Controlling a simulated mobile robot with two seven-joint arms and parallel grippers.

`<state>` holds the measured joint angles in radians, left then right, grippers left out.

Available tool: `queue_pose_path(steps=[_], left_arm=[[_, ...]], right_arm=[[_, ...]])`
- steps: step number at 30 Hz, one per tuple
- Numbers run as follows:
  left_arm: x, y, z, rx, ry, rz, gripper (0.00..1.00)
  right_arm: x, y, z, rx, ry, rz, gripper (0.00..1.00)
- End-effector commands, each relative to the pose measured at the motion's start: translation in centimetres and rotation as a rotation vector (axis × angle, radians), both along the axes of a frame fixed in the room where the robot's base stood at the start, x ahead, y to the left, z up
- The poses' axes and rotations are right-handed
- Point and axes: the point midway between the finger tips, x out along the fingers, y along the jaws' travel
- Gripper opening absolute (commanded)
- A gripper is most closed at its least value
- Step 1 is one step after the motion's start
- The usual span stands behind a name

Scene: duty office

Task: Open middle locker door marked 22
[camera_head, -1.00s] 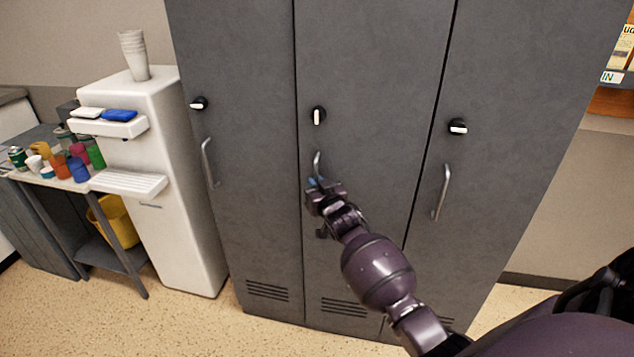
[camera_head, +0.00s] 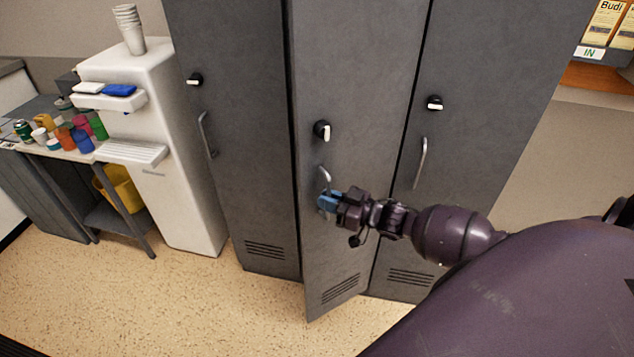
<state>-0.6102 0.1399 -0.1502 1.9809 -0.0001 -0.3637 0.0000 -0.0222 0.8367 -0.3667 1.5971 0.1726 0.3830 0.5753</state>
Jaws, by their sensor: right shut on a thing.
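The middle locker door (camera_head: 352,75) is grey and stands ajar, its left edge swung out toward me past the left locker. No number can be read on it. Its black knob (camera_head: 322,131) has a white grip turned upright. Its curved metal handle (camera_head: 324,174) sits below the knob. My right gripper (camera_head: 327,200) is shut on the lower part of this handle, its blue fingertips hiding that part. My right arm comes in from the right. My left gripper is not in view.
The left locker (camera_head: 235,180) and right locker (camera_head: 480,100) look shut, their knobs turned sideways. A white water dispenser (camera_head: 190,190) with cups on top stands at left. A side table (camera_head: 75,154) holds several cups. The floor (camera_head: 215,310) in front is clear.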

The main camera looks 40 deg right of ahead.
Motion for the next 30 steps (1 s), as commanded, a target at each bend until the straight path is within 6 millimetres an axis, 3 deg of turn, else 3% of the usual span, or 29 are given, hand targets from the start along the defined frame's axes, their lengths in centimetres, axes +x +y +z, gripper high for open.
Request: queue_pose_path(steps=[10,18,26,30], left_arm=[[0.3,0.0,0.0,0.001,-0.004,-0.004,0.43],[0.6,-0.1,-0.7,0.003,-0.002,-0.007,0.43],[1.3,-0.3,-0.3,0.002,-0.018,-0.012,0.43],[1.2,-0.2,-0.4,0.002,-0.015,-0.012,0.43]], right_arm=[[-7.9,-1.7,-0.2,-0.004,0.006,0.304,0.0],[-13.5,-4.6,-0.2,-0.001,0.007,0.545,0.0],[-17.1,-7.5,-0.1,0.0,0.003,0.723,0.0],[-18.4,-8.7,0.0,0.002,0.002,0.73,0.0]])
